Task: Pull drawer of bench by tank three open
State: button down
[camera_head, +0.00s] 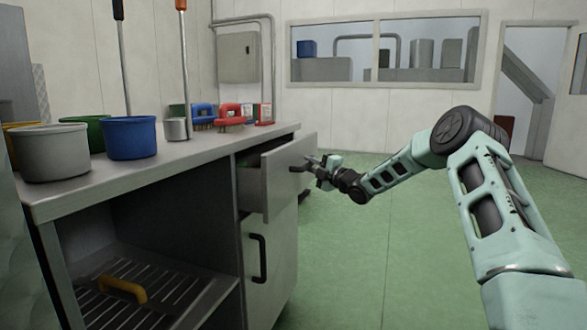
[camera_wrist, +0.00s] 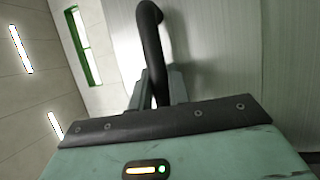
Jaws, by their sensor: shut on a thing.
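The bench (camera_head: 190,160) stands at the left with a grey top. Its upper drawer (camera_head: 283,178) is pulled part way out, and a strip of its side wall shows behind the front panel. My gripper (camera_head: 312,164) is at the drawer's front, shut on its dark handle. In the wrist view the black curved drawer handle (camera_wrist: 152,50) rises from between the fingers of my gripper (camera_wrist: 158,92), beside the pale drawer front (camera_wrist: 240,50).
Below the drawer is a closed door with a black handle (camera_head: 259,258). An open bay at the left holds a slatted shelf with a yellow-handled thing (camera_head: 122,289). Green floor (camera_head: 370,260) is clear.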

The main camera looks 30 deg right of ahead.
jog(key=s+d+b, duration=0.1)
jog(key=s+d, duration=1.5)
jog(key=s, duration=0.4)
jog(key=shift+s, duration=0.25)
jog(key=c, duration=1.3)
grip_release()
jog(key=p+v, duration=0.2)
jog(key=v, duration=1.5)
jog(key=shift+s, duration=0.2)
